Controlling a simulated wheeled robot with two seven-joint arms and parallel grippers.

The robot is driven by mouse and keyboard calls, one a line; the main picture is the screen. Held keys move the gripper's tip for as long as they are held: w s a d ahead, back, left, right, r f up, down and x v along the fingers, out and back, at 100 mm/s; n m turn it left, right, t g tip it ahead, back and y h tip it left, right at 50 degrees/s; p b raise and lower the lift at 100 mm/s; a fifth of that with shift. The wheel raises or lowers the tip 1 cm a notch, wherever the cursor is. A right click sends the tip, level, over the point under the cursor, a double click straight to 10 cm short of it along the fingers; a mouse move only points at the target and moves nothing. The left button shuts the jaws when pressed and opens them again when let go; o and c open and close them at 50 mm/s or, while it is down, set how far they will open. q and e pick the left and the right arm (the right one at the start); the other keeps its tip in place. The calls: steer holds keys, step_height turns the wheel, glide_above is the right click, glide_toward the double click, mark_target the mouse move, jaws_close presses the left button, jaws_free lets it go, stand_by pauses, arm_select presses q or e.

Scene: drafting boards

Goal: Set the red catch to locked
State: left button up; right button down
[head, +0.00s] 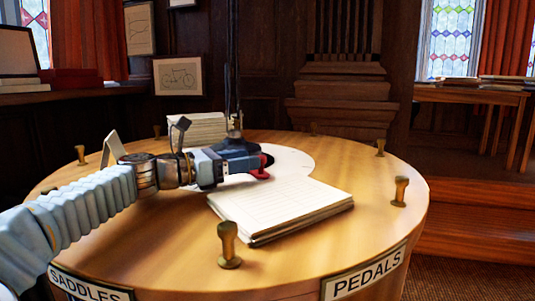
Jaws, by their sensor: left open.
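The red catch (260,174) shows as a small red piece near the middle of the round wooden table, beside the back left corner of a paper stack. My left gripper (263,160) reaches in from the left, low over the table. Its jaws are open, and their dark tips are right above and beside the catch. I cannot tell whether they touch it. The gripper hides part of the catch and what it is mounted on, so its locked or unlocked setting cannot be read. My right gripper is not in view.
The paper stack (282,208) lies right in front of the catch. Another stack (205,128) stands behind my arm. Brass posts, such as one at the front (229,245), stand around the table's rim (404,225). A dark upright rod (233,60) rises behind my gripper.

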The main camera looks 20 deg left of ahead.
arm_select(q)
steer(key=x, duration=0.6)
steer(key=shift+w+d+p, duration=0.15)
steer(key=shift+d+p, duration=0.1)
steer(key=shift+p, duration=0.15)
jaws_close()
